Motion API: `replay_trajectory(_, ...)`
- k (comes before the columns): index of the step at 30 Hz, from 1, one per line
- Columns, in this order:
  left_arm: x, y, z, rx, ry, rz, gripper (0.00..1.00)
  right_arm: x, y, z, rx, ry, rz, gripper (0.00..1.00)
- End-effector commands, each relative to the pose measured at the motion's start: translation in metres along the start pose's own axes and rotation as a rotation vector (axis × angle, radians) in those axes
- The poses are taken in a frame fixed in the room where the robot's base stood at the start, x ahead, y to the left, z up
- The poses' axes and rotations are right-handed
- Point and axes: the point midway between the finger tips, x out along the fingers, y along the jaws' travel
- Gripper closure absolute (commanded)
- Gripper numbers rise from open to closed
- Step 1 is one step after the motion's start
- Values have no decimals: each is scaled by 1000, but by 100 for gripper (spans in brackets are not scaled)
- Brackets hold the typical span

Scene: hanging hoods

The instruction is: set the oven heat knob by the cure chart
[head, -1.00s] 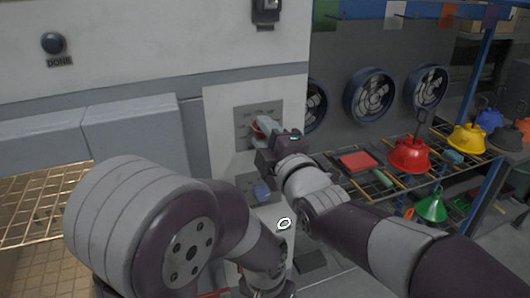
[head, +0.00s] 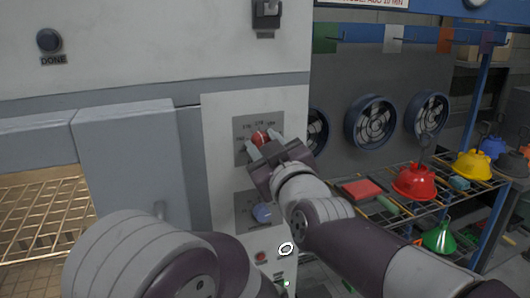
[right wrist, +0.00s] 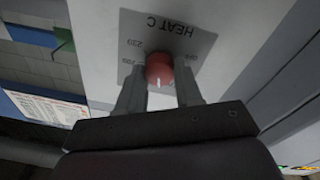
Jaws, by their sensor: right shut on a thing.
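The red heat knob (head: 259,139) sits on a grey dial plate (head: 243,152) on the white oven panel. My right gripper (head: 262,147) is shut on this knob, one finger on each side. The right wrist view shows the knob (right wrist: 159,68) between the fingers, its white mark pointing down in that picture. There the plate's "HEAT C" label (right wrist: 170,24) is upside down, with small numbers around the knob, some too blurred to read. A white chart with text (right wrist: 45,105) hangs at left, unreadable. My left arm enters at the bottom left of the head view; its gripper is not visible.
A blue knob (head: 262,212) sits below the heat dial, with a small red button (head: 261,256) under it. A DONE button (head: 49,40) is at upper left. A rack (head: 405,215) with red (head: 414,181) and yellow hoods stands at right.

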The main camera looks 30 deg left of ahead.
Motion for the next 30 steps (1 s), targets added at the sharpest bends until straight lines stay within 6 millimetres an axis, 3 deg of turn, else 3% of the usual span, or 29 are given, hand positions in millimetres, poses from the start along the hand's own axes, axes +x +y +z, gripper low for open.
replay_trajectory(18,1,0,0,0,0,0,100,0,-1,1,571,-34,32,96)
replay_trajectory(30,0,0,0,0,0,0,100,0,-1,1,832,-49,48,96)
